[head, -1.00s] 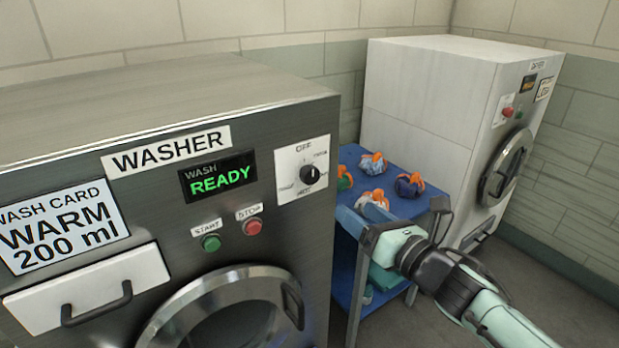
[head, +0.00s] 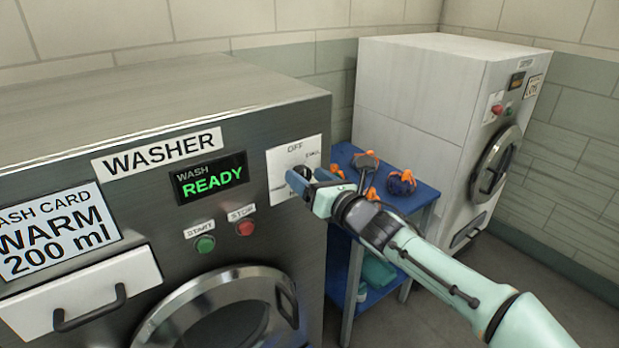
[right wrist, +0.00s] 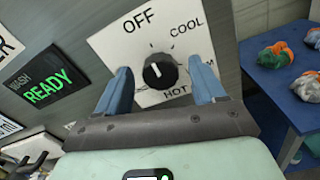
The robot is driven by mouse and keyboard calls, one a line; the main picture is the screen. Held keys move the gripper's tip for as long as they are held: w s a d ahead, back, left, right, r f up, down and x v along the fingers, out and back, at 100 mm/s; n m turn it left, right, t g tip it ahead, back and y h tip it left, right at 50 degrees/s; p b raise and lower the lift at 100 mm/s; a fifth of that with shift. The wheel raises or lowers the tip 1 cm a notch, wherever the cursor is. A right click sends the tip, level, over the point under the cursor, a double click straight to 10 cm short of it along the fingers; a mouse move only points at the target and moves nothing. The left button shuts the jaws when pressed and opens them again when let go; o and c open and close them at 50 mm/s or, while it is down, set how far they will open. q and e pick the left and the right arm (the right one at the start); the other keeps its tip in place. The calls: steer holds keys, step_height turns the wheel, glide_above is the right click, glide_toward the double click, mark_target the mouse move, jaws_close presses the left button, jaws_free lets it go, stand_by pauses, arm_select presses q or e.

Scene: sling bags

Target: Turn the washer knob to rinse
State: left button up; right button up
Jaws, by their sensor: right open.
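The washer knob (right wrist: 158,72) is a black round dial on a white panel (right wrist: 112,44) with OFF, COOL and HOT readable; another label is partly covered by a finger and no rinse label is readable. Its white mark points up, roughly toward OFF. My right gripper (head: 309,180) is in front of the panel. In the right wrist view its two blue fingers are open, one on each side of the knob, with gaps showing. In the head view the gripper mostly hides the knob. My left gripper is not in view.
The washer display (head: 208,178) reads WASH READY. A green start button (head: 205,244) and red stop button (head: 245,228) sit below it. A blue table (head: 424,199) with orange-and-coloured bundles stands beside the washer, under my right arm. A white machine (head: 420,100) stands behind.

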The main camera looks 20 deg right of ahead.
steer(key=shift+w, duration=0.1)
steer(key=c, duration=1.1)
steer(key=shift+o, duration=0.2)
